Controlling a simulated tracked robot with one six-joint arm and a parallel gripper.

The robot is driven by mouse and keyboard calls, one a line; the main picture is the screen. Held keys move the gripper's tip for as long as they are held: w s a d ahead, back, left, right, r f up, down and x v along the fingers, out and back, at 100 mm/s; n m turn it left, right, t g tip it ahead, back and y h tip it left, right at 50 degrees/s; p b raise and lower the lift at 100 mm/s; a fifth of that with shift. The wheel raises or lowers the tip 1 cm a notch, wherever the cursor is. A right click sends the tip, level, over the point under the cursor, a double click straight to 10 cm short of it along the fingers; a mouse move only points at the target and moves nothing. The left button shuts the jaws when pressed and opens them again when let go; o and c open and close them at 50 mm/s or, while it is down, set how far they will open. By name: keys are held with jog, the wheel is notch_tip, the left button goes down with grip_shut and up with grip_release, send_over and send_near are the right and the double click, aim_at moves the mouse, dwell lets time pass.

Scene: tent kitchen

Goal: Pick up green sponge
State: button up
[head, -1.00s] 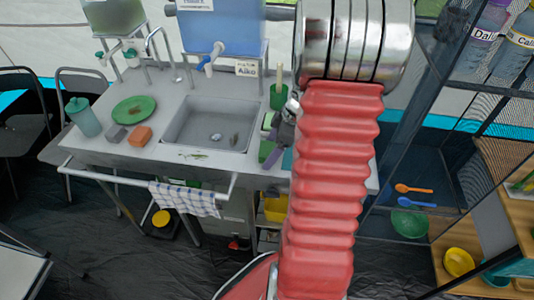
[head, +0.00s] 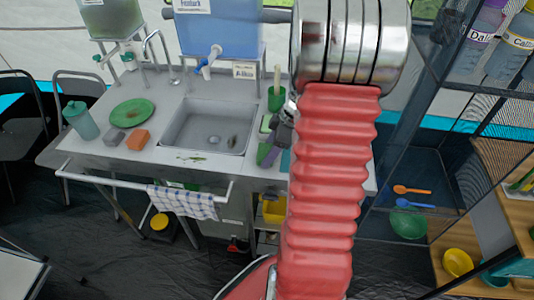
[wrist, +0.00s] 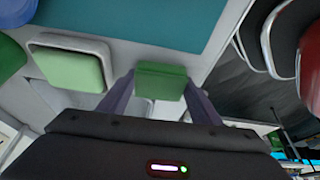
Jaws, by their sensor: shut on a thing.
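The green sponge (wrist: 161,72) is a small block between my two dark fingers in the wrist view. My gripper (wrist: 160,88) is shut on it, one finger against each side. In the head view, the sponge shows as a small green patch (head: 264,152) right of the sink, partly hidden by my arm. My gripper is mostly hidden there behind my red arm. I cannot tell how far the sponge is from the counter.
A pale green block (wrist: 68,68) sits in a white dish beside my gripper. A teal mat (wrist: 150,20) lies beyond it. A dark mesh shelf (head: 420,130) stands right.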

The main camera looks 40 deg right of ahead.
notch_tip(320, 180, up, 10)
dwell(0.5)
jog(key=shift+f, duration=0.1)
jog(key=o, duration=0.4)
jog(key=c, duration=0.3)
dwell(0.9)
